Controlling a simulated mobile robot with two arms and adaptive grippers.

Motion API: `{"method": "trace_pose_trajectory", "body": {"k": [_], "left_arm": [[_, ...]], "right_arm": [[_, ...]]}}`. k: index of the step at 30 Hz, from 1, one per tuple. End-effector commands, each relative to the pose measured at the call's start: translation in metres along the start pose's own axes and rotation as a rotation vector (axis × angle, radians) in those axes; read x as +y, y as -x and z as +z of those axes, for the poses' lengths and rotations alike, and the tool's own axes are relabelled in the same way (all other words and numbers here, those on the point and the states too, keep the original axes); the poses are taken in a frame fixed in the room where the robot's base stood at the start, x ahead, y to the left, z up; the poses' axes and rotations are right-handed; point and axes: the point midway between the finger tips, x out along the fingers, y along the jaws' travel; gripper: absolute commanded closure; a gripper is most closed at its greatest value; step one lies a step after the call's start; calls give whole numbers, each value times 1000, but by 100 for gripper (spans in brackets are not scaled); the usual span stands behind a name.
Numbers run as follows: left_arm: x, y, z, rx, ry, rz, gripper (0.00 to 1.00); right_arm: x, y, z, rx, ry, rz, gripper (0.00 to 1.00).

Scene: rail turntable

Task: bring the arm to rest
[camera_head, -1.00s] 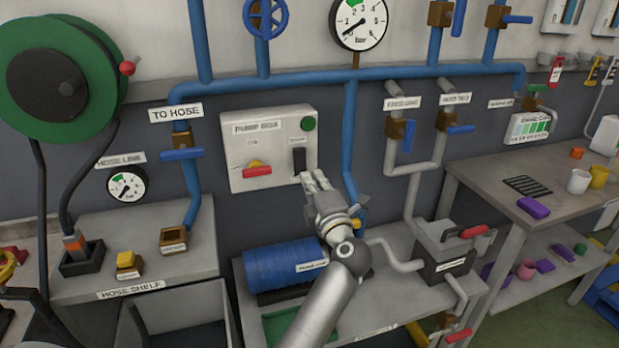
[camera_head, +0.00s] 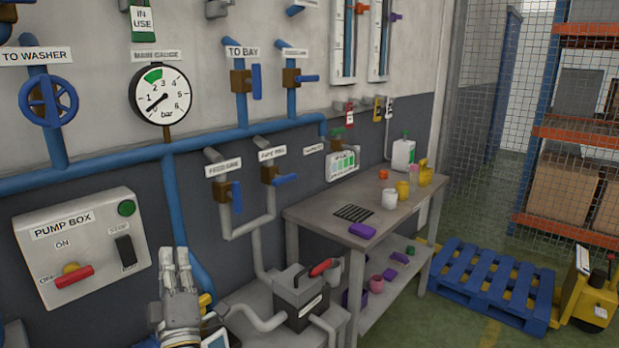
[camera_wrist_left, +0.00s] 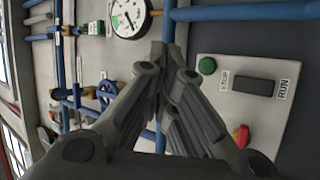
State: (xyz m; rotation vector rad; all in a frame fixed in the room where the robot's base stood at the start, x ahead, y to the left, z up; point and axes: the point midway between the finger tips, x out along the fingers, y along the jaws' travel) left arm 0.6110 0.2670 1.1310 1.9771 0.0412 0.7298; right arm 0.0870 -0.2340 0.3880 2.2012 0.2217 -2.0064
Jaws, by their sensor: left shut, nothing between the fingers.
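My left gripper (camera_head: 178,262) is low in the head view, just right of the pump box (camera_head: 80,245), pointing up. Its fingers are closed together with nothing between them. In the left wrist view the gripper (camera_wrist_left: 165,55) has its fingers together, with the pump box (camera_wrist_left: 245,95) to their right. The pump box has a green button (camera_head: 126,208), a black STOP/RUN switch (camera_head: 125,251) and a red-handled ON/OFF knob with a yellow hub (camera_head: 73,275). The fingers look apart from the box. My right gripper is not in the frames.
Blue pipes (camera_head: 240,134) run along the wall under the main gauge (camera_head: 160,94). A blue handwheel (camera_head: 48,100) is at left. Right of the gripper stand a dark box with a red handle (camera_head: 300,296) and a table (camera_head: 320,222) with cups. Floor shows near a blue pallet (camera_head: 490,285).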

Motion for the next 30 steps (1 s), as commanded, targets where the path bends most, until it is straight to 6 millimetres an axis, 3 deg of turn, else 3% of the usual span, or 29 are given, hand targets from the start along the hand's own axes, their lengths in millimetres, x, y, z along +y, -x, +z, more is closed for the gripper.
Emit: {"method": "trace_pose_trajectory", "body": {"k": [4,8,12,16,19,22,24,30], "left_arm": [[23,41,41,-252,-139,137,100],[27,87,78,-488,-266,208,100],[14,147,110,-755,-411,231,100],[-13,209,125,-1001,-549,198,100],[-39,258,125,-1188,-656,137,100],[-67,306,112,-1365,-761,44,100],[-85,336,96,-1475,-829,-35,100],[-120,400,44,-1695,-976,-263,100]], "right_arm": [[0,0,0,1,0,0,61],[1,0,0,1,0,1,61],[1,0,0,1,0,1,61],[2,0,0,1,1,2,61],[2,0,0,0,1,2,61],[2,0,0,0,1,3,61],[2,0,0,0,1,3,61],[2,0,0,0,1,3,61]]}}
